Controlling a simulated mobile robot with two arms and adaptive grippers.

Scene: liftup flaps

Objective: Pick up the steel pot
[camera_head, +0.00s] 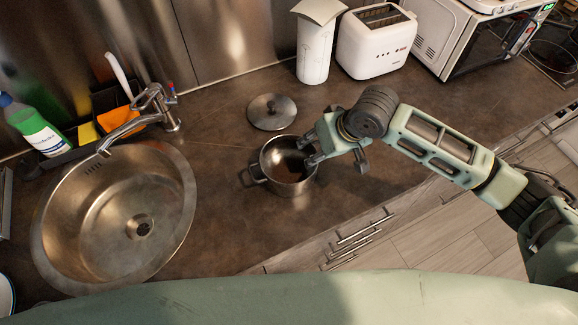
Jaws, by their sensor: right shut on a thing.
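The steel pot (286,166) stands upright and open on the brown counter, right of the sink. One side handle shows at its left. Its round steel lid (271,111) lies on the counter just behind it. My right gripper (312,161) reaches in from the right and is shut at the pot's right rim; the gripper hides the handle on that side. Whether the pot's base touches the counter is hard to tell. My left gripper is not in view.
A round sink (75,235) with a tap (150,108) lies left. A green bottle (36,125) stands behind it. A white canister (314,50), toaster (375,42) and microwave (447,38) line the back. The counter (225,215) around the pot is clear; its front edge is near.

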